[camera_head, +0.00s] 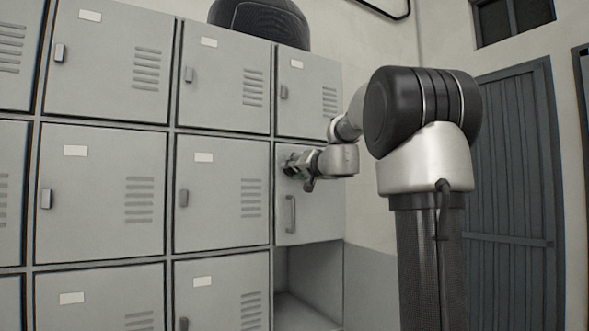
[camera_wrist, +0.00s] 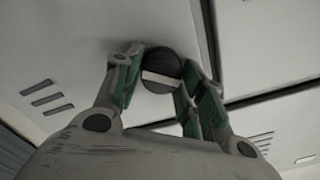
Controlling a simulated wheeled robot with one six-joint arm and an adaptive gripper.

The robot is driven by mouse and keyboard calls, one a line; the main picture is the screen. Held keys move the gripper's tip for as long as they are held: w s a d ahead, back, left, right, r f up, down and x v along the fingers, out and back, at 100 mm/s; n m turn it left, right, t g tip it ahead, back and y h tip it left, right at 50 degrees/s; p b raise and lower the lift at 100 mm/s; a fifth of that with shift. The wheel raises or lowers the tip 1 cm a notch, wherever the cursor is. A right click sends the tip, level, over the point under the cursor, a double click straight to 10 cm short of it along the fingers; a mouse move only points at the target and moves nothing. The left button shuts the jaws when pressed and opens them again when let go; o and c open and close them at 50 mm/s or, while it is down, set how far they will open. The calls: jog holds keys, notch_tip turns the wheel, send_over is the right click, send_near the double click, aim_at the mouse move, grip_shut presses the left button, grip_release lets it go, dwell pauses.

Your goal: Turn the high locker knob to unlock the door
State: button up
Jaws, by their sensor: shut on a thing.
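The locker knob (camera_wrist: 160,72) is a dark round knob with a pale bar across it, on a grey locker door (camera_wrist: 60,40). In the wrist view my gripper (camera_wrist: 162,85) has its green-padded fingers on either side of the knob, closed on it. In the head view my gripper (camera_head: 294,165) is at the upper part of the right-hand middle-row door (camera_head: 315,220), and it hides most of the knob. That door looks closed, and a vertical handle (camera_head: 291,214) sits below my gripper.
Other grey lockers (camera_head: 104,195) with handles and vents fill the left. An open, empty compartment (camera_head: 312,275) lies below the door. A dark rounded object (camera_head: 260,20) rests on top of the lockers. A dark blue-grey door (camera_head: 505,180) stands at the right.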

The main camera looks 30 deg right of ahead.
jog(key=m, duration=1)
jog(key=shift+d+f+m, duration=0.15)
jog(key=shift+f+m, duration=0.1)
jog(key=shift+m, duration=0.05)
dwell(0.4)
jog(key=o, duration=1)
jog(key=shift+s, duration=0.1)
jog(key=s, duration=1.1)
jog(key=shift+s+d, duration=0.2)
jog(key=shift+s, duration=0.2)
